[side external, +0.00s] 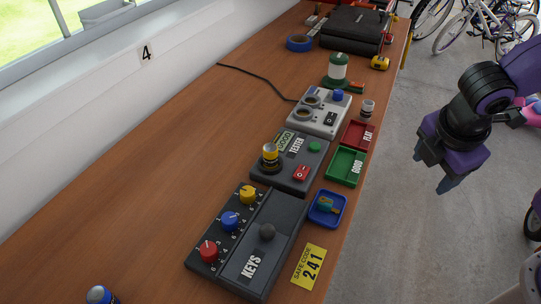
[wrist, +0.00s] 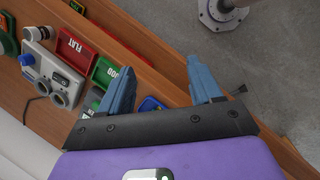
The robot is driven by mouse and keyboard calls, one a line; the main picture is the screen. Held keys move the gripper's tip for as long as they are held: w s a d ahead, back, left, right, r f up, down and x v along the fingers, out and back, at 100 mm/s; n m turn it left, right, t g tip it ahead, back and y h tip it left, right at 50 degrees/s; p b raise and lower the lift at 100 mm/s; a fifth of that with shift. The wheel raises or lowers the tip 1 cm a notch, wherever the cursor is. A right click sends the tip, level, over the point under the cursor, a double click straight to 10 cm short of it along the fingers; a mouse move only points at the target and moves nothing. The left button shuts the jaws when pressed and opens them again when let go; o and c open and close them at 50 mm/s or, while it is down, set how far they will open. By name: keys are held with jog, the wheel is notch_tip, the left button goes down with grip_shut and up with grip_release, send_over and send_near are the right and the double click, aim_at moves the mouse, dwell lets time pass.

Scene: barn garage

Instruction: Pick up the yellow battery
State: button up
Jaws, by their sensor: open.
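The yellow battery (side external: 270,152) appears as a yellow-topped cylinder standing upright in the round socket of the dark tester box (side external: 293,176), beside its display. My gripper (side external: 433,176) is open and empty. In the side view it hangs raised to the right of the bench, against the grey floor, well apart from the battery. In the wrist view my gripper (wrist: 160,66) has its two blue fingers spread across the bench edge and trays. I cannot make out the battery in the wrist view.
Red FLAT (side external: 357,134), green GOOD (side external: 345,166) and blue (side external: 327,209) trays line the bench's right edge. The grey device (side external: 318,112) and KEYS box (side external: 262,255) flank the tester. A blue-topped cylinder (side external: 100,295) stands front left. The bench's left side is mostly clear.

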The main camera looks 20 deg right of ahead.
jog(key=w+a+n+t+h, duration=0.1)
jog(key=w+a+n+t, duration=0.2)
jog(key=a, duration=0.4)
jog(key=w+a+n+t+h, duration=0.1)
jog(key=w+a+n+h, duration=0.15)
jog(key=w+a, duration=0.35)
jog(key=n+t, duration=0.5)
jog(key=n, duration=0.1)
send_near(273, 148)
jog(key=shift+h, duration=0.45)
jog(key=x, duration=0.2)
jog(key=f+x, duration=0.1)
jog(key=x, duration=0.4)
jog(key=shift+s+a+f, duration=0.1)
jog(key=shift+a+f, duration=0.05)
jog(key=shift+a, duration=0.2)
jog(key=shift+a+x, duration=0.15)
jog(key=shift+x, duration=1.2)
jog(key=shift+a+x, duration=0.15)
jog(key=shift+x, duration=1.2)
grip_shut()
